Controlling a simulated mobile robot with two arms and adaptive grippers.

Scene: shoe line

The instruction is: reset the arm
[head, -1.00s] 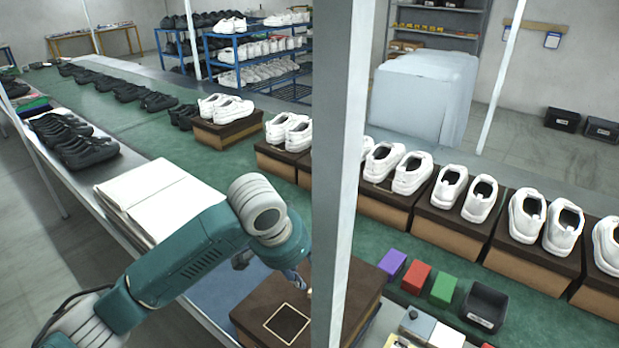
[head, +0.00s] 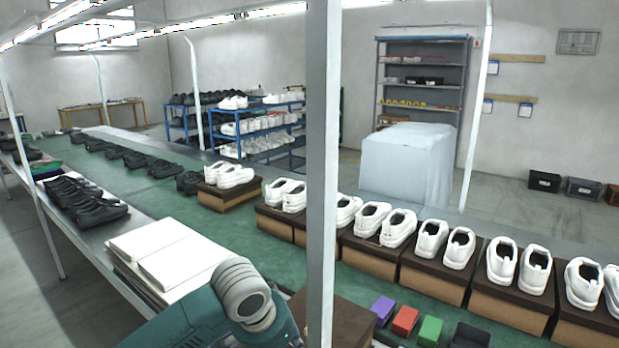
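My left arm comes in from the lower left of the head view, and its teal and grey wrist joint shows at the bottom edge. Its gripper is below the frame, so I cannot see its fingers. My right arm and gripper are not in view. A brown shoebox (head: 352,325) lies just right of my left arm, partly hidden by a grey post (head: 322,170) and cut off by the bottom edge.
White papers (head: 165,258) lie beside my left arm. Purple (head: 383,308), red (head: 405,320) and green (head: 430,330) blocks sit right of the post. White shoes on brown boxes line the green belt (head: 175,200). Black shoes (head: 80,200) stand at the left.

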